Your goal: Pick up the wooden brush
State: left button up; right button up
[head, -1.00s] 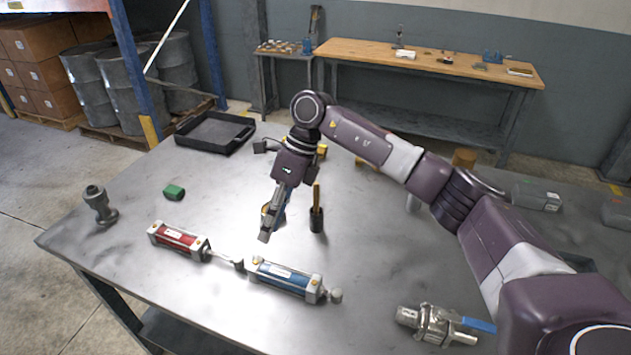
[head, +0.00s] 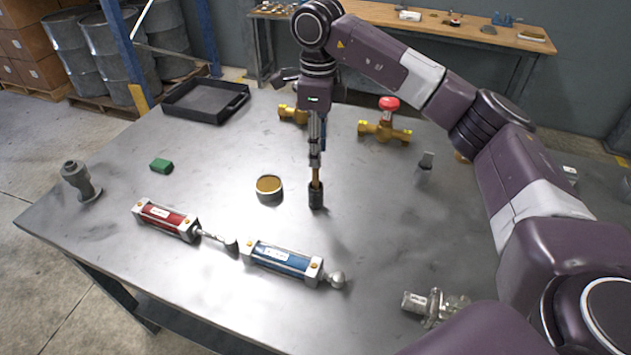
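The wooden brush (head: 316,193) stands upright on the metal table, with a tan wooden handle on top and a dark, round lower part. My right gripper (head: 315,160) points straight down over it, and its fingers overlap the upper end of the handle. The fingers are seen nearly edge-on, so I cannot tell whether they are closed on the handle or only around it. The top of the handle is hidden by the fingers. My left gripper is not in view.
A round tin (head: 269,188) stands just left of the brush. Red (head: 166,217) and blue (head: 283,259) cylinders lie in front. Brass valves (head: 385,126) stand behind.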

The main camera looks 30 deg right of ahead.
aim_at(315, 172)
jog(key=f, duration=0.2)
jog(key=f+p, duration=0.1)
jog(key=f, duration=0.1)
jog(key=f+p, duration=0.1)
jog(key=f, duration=0.1)
jog(key=shift+a+f, duration=0.25)
jog(key=shift+w+f, duration=0.1)
jog(key=shift+f, duration=0.25)
jog(key=shift+c, duration=0.4)
grip_shut()
